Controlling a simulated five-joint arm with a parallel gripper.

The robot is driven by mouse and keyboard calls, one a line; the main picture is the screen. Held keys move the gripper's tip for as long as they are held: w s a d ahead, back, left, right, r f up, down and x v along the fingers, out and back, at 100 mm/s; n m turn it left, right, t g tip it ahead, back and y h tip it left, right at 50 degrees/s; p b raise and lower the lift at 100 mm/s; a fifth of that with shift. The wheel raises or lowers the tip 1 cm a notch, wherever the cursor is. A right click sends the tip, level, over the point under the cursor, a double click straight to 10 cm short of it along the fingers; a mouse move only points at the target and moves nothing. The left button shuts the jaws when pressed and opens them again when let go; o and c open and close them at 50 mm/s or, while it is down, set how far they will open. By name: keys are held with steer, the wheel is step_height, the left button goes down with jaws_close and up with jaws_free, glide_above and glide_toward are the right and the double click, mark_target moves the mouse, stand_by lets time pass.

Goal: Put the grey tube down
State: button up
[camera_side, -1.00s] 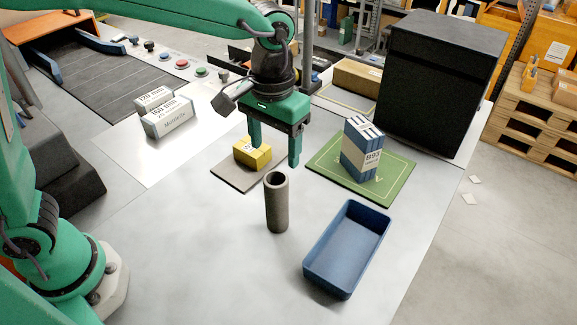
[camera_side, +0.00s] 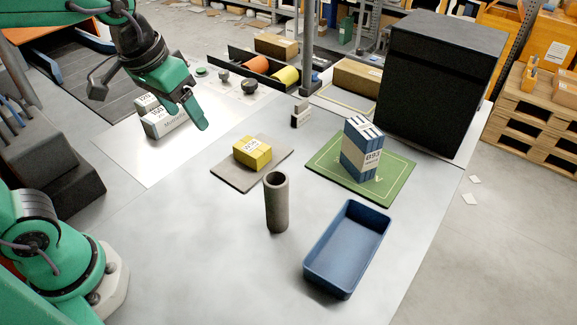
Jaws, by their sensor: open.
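The grey tube (camera_side: 277,203) stands upright on the pale table, between the grey mat and the blue tray. Its open top end faces up and nothing touches it. My gripper (camera_side: 190,122) is open and empty, up and to the left of the tube, in front of the white-and-grey boxes. It is well apart from the tube.
A yellow box (camera_side: 252,153) sits on a grey mat (camera_side: 232,174). A blue-and-white box (camera_side: 362,150) stands on a green mat (camera_side: 388,191). An empty blue tray (camera_side: 318,279) is at the front right. A black cabinet (camera_side: 437,85) stands behind.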

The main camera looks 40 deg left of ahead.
steer(key=s+a+f+t, duration=0.1)
steer(key=s+a+t, duration=0.1)
steer(key=s+a, duration=0.3)
steer(key=shift+s+a+y, duration=0.4)
steer(key=shift+s, duration=0.3)
steer(key=shift+f, duration=0.1)
stand_by(0.6)
